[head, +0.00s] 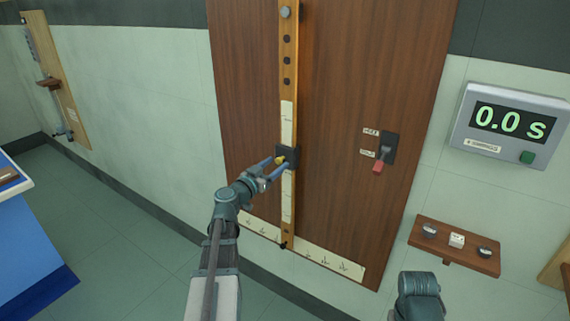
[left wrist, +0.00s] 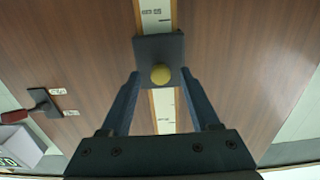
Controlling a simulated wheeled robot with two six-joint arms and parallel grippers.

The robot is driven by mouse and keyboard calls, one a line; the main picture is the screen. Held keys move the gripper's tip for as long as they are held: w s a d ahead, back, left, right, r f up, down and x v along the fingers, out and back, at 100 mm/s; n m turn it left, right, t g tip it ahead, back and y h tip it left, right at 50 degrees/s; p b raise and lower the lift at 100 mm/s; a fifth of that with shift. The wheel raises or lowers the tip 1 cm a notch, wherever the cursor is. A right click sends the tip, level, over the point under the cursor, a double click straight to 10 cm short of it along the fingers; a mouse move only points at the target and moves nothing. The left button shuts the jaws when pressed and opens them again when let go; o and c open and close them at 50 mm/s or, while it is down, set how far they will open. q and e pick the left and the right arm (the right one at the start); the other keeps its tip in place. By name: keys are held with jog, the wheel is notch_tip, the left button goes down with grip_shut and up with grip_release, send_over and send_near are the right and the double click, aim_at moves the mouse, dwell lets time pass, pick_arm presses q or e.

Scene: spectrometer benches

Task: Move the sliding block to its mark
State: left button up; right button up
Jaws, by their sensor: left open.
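The sliding block (head: 291,151) is a dark square plate with a yellow knob (head: 280,160), on a vertical wooden rail (head: 287,220) with a white scale strip. The block also shows in the left wrist view (left wrist: 160,46), with its knob (left wrist: 160,75) facing me. My left gripper (head: 277,164) is open at the block, its fingers on either side of the knob with gaps. A printed scale label (left wrist: 155,13) shows beyond the block; I cannot tell which line is its mark.
The rail is fixed to a brown wooden panel (head: 340,90). Right of it are a red-handled lever (head: 379,166), a timer (head: 512,125) reading 0.0 s, and a small shelf (head: 455,252) with small items. A blue bench (head: 30,255) stands at left.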

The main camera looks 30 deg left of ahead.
pick_arm(q)
jog(key=shift+w, duration=0.2)
grip_shut()
dwell(1.3)
